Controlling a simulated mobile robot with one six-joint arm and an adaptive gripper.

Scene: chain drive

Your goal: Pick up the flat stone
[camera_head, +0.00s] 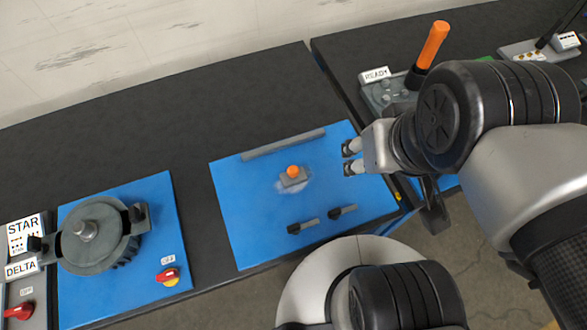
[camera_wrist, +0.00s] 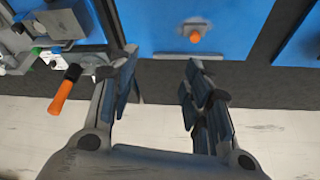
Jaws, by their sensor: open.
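A small grey block with an orange knob on top (camera_head: 293,181), the likeliest flat stone, sits on a pale patch of the blue panel (camera_head: 240,215). It also shows in the wrist view, as a grey block with an orange knob (camera_wrist: 194,37), beyond the fingertips and slightly to the right. My gripper (camera_head: 351,158) is open and empty, to the right of the block in the head view and apart from it. In the wrist view, the two fingers (camera_wrist: 162,65) stand wide apart with nothing between them.
A long grey bar (camera_head: 283,144) lies along the panel's back edge. Two dark handles (camera_head: 343,211) (camera_head: 303,226) are at its front. A round grey machine (camera_head: 96,235) stands left. An orange-handled lever (camera_head: 431,46) rises at the back right. Black table around the panel is clear.

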